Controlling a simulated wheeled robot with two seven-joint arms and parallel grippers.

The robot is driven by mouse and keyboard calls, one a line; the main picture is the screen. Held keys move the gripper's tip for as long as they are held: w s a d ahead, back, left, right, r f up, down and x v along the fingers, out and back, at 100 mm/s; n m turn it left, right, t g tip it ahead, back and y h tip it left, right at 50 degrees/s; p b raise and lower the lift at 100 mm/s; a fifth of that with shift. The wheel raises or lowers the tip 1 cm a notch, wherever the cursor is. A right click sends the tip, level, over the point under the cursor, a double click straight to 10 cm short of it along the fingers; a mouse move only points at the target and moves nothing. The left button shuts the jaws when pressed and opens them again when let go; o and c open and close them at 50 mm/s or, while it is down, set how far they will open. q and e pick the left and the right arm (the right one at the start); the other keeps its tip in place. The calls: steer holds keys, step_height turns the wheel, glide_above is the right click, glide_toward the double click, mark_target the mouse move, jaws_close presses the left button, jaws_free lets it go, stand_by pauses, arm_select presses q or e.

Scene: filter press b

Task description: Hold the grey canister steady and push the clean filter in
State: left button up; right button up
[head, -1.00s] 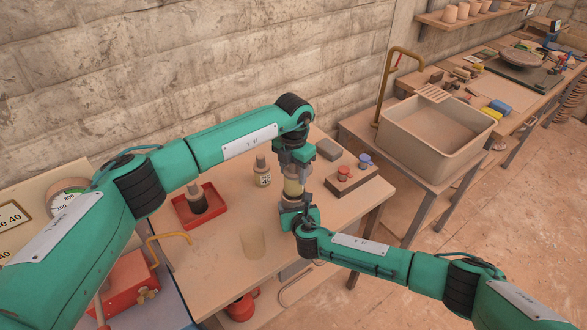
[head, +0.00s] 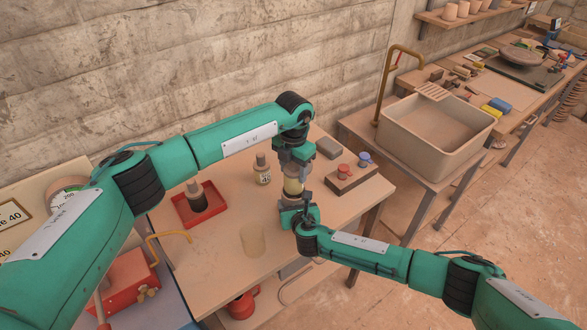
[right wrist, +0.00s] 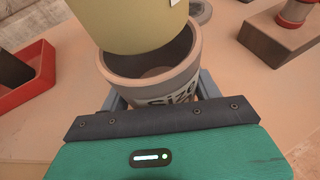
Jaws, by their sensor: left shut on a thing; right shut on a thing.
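The clean filter (head: 293,186), a pale yellow cylinder, is held from above by my left gripper (head: 294,168), which is shut on it. The grey canister (right wrist: 157,88) stands below it with its open mouth up and a "Size" label on its side. My right gripper (right wrist: 158,98) is shut on the canister, one finger on each side; in the head view it (head: 294,207) comes in from the front. In the right wrist view the filter's lower end (right wrist: 130,28) is over the far part of the mouth, with the canister's dark inside showing below. I cannot tell whether it has entered.
A red tray (head: 217,200) with a dark-bottomed cylinder stands left on the table. A small bottle (head: 262,170) labelled 40 and a pale cylinder (head: 253,240) stand nearby.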

mark_target(294, 184)
arm_select(q)
steer(key=shift+f, duration=3.1)
steer(key=o, duration=1.1)
step_height(294, 184, up, 12)
steer(key=shift+f, duration=0.1)
arm_select(e)
steer(key=o, duration=1.3)
